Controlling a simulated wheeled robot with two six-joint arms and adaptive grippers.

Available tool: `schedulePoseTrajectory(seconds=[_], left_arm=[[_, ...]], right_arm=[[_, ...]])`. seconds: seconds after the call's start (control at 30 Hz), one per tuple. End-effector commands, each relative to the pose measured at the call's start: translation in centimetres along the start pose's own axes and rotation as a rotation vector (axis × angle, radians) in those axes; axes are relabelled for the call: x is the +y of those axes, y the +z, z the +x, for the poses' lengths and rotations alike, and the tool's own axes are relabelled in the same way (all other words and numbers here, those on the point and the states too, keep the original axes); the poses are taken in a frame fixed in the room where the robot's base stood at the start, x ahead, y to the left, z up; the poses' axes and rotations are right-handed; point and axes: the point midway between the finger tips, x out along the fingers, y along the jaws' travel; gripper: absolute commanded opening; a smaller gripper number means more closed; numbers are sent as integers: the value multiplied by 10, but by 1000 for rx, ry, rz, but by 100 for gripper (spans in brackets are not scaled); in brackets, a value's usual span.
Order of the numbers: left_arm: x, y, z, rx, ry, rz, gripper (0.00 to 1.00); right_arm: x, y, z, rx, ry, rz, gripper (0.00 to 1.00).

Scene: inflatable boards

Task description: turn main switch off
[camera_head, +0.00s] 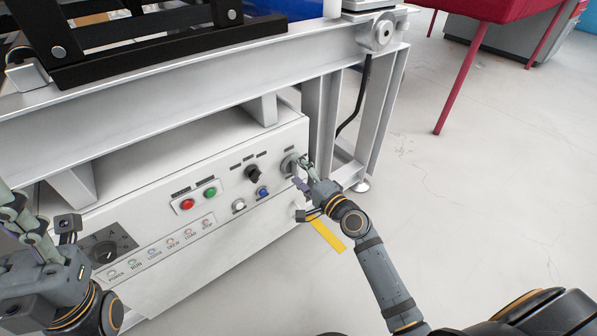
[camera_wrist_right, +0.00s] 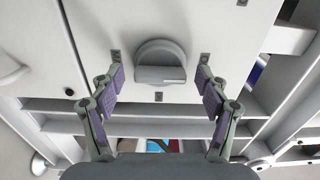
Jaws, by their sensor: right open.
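A round grey rotary switch with a raised bar handle (camera_head: 289,163) is at the right end of the white control panel (camera_head: 240,225). In the right wrist view the switch (camera_wrist_right: 160,62) is centred ahead, its bar lying about horizontal. My right gripper (camera_head: 299,171) is open in front of the switch. In the right wrist view its two purple-padded fingers (camera_wrist_right: 160,88) stand to either side of the switch, with visible gaps. My left gripper (camera_head: 35,235) is at the left edge near the panel's lower left; its opening is unclear.
The panel also has a black selector (camera_head: 253,173), red (camera_head: 187,204) and green (camera_head: 210,191) buttons, a blue button (camera_head: 263,192), a large dark dial (camera_head: 107,248) and a row of indicator lamps (camera_head: 160,250). A metal frame beam (camera_head: 200,87) overhangs it.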

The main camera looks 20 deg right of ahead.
Motion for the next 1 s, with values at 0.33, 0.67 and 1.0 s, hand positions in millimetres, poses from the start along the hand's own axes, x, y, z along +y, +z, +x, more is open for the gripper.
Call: schedulePoseTrajectory(seconds=[0.33, 0.67, 1.0], left_arm=[[0, 0, 0, -1, 2, -1, 40], [0, 0, 0, -1, 3, -1, 40], [1, 0, 0, -1, 4, -1, 40]], right_arm=[[2, 0, -58, -2, 6, -2, 75], [0, 0, -75, 0, 1, 0, 75], [1, 0, -74, 0, 1, 0, 75]])
